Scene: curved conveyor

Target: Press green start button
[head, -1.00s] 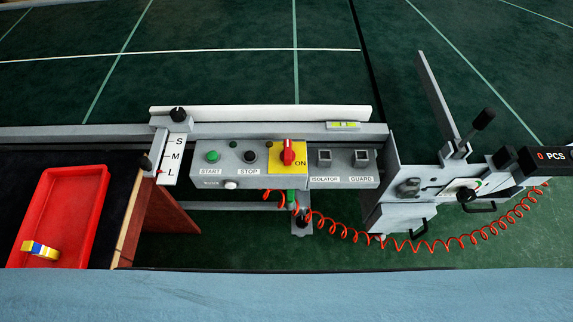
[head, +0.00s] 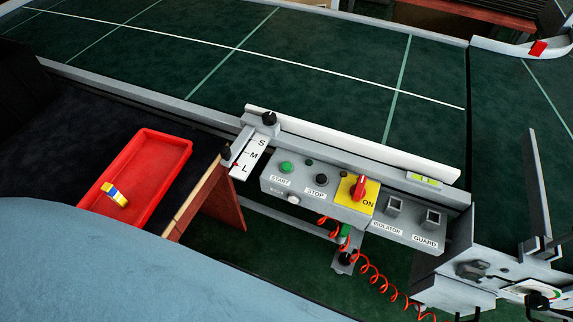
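The green start button (head: 286,168) sits on the grey control panel (head: 268,186), above the label START, at the panel's left end. A black stop button (head: 321,179) is to its right. Further right is a red rotary switch (head: 359,187) on a yellow plate, with ON beside it. Two square switches labelled ISOLATOR (head: 394,205) and GUARD (head: 432,218) are at the right end. Neither of my grippers is in view.
A red tray (head: 180,152) with a small yellow, white and blue roll (head: 114,195) lies on the dark table at left. A green conveyor belt (head: 300,70) runs behind the panel. A red coiled cable (head: 372,275) hangs below it. A red object (head: 538,48) is at top right.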

